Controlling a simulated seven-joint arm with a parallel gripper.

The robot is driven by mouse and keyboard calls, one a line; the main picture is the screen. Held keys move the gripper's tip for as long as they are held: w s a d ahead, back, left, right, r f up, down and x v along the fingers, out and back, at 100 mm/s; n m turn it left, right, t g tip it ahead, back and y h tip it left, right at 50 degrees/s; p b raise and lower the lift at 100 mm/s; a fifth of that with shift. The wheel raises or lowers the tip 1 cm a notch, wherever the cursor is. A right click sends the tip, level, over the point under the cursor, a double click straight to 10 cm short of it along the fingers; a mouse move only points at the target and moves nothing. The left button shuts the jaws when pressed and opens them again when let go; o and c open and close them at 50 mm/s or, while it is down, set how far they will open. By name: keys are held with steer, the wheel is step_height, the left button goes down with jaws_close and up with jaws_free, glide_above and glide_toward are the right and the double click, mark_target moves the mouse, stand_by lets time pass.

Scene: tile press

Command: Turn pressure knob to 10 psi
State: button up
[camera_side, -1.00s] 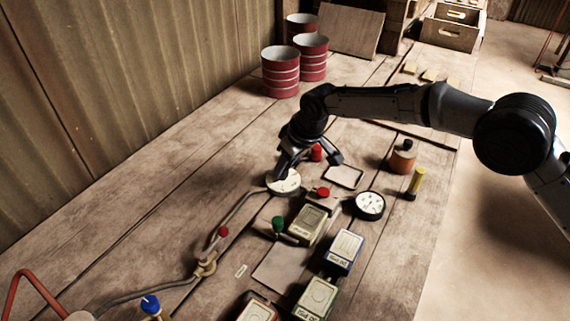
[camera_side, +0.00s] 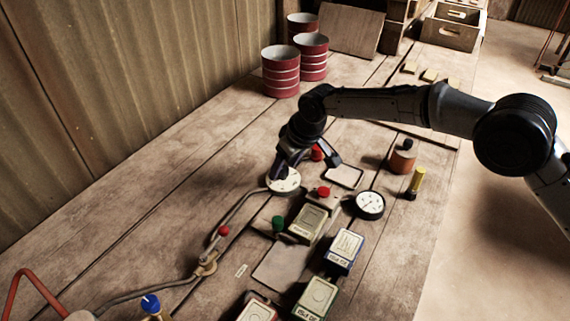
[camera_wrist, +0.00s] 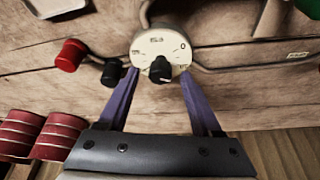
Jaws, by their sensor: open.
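The pressure knob (camera_wrist: 160,69) is small and black, on a round white dial plate (camera_wrist: 158,45) with printed marks and a 0 at its right. In the side view the dial plate (camera_side: 284,183) sits at the end of a grey hose, its knob mostly hidden by a finger. My gripper (camera_wrist: 160,76) is open, its two purple fingers one on each side of the knob with visible gaps. In the side view my gripper (camera_side: 306,167) is low over the plate. The knob's exact setting cannot be read.
A white-faced gauge (camera_side: 369,204) stands to the right. Red knobs (camera_side: 323,192), a green knob (camera_side: 278,223) and several labelled blocks (camera_side: 345,248) lie in front. Red striped cans (camera_side: 281,72) stand at the back. An orange bottle (camera_side: 402,158) and a yellow cylinder (camera_side: 417,181) are at the right.

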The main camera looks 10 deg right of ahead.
steer(key=v, duration=1.3)
steer(key=shift+s+r, duration=0.2)
steer(key=shift+r, duration=0.1)
steer(key=shift+d, duration=0.1)
